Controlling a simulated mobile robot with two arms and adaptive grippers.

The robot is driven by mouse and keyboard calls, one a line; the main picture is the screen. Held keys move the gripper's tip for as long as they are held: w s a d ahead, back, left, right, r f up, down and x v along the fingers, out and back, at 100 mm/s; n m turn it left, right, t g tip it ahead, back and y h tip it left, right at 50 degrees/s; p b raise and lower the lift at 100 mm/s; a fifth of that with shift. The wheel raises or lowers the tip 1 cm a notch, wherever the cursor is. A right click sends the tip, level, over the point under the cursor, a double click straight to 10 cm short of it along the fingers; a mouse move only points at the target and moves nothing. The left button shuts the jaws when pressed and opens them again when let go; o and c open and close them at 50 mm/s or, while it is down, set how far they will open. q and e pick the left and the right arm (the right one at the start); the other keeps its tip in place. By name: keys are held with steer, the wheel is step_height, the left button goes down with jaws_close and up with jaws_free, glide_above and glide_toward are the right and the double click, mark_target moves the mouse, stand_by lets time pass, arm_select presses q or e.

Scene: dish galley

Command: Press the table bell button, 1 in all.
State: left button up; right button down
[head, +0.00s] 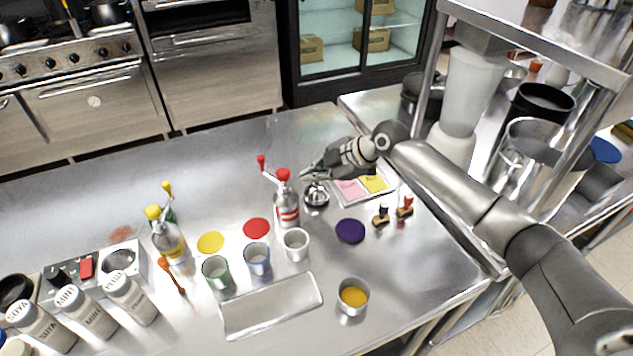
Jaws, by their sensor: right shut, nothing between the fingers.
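The table bell (316,195) is a small silver dome on the steel counter, right of the red-topped bottle. My right gripper (304,175) reaches in from the right and is shut and empty. Its fingertips show just above and slightly left of the bell in the picture. I cannot tell whether they touch it, and the bell's button is not clearly visible. My left gripper is not in view.
A red-topped pump bottle (285,203) stands close left of the bell. A tray with pink and yellow notes (346,201) lies to its right. Stamps (381,216), a purple disc (350,231) and metal cups (296,244) are nearby. The counter's back left is clear.

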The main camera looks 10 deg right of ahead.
mark_target(315, 186)
steer(key=shift+f, duration=0.35)
steer(key=shift+r, duration=0.1)
stand_by(0.3)
steer(key=shift+r+p, duration=0.55)
steer(key=shift+r, duration=0.35)
steer(key=shift+r, duration=0.1)
steer(key=shift+r+p, duration=1.85)
steer(key=shift+r, duration=0.55)
